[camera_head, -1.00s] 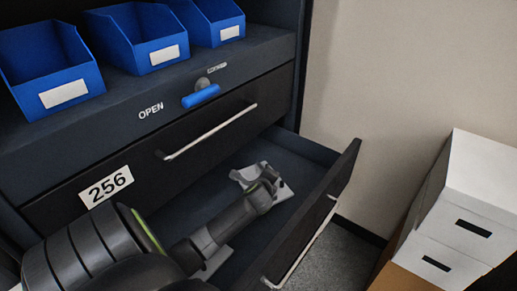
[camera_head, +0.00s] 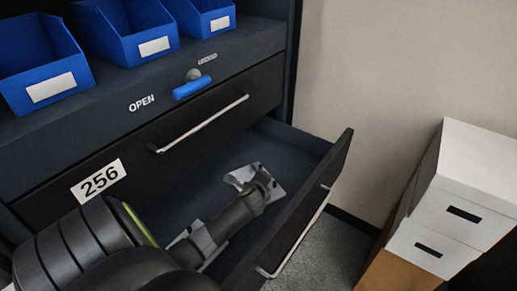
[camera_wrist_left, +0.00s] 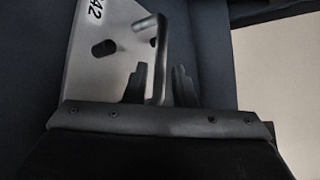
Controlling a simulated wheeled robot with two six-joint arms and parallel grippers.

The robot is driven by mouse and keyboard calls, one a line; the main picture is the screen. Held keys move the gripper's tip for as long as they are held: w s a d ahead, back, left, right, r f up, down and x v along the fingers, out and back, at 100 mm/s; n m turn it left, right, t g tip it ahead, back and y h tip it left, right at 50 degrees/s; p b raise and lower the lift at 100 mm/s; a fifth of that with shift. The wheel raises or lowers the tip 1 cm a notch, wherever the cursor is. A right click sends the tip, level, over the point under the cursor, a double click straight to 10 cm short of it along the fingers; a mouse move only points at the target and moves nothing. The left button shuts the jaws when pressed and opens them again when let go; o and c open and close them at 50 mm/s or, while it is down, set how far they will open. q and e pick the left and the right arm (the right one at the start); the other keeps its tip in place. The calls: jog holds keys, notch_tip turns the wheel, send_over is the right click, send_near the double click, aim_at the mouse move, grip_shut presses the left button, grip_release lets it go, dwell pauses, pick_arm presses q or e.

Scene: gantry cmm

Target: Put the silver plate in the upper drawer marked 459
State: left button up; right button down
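The silver plate (camera_head: 240,178) lies in the open lower drawer, partly hidden under my left arm. In the left wrist view the plate (camera_wrist_left: 85,75) carries a marking ending in 42, a dark round peg and a raised bar handle (camera_wrist_left: 160,55). My left gripper (camera_wrist_left: 160,85) is down at the plate, its two fingers apart on either side of the handle, with gaps showing. The upper drawer (camera_head: 205,137) is shut; its label (camera_head: 98,180) reads 256, and no 459 shows. My right gripper is out of view.
The open lower drawer's front (camera_head: 300,215) sticks out to the right. A blue lever (camera_head: 192,88) sits above the upper drawer beside the word OPEN. Blue bins (camera_head: 40,75) stand on the shelf. White boxes (camera_head: 465,205) are stacked at the right.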

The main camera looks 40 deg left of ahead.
pick_arm(q)
jog(key=shift+o, duration=0.7)
jog(key=shift+r, duration=0.15)
jog(key=v, duration=1.2)
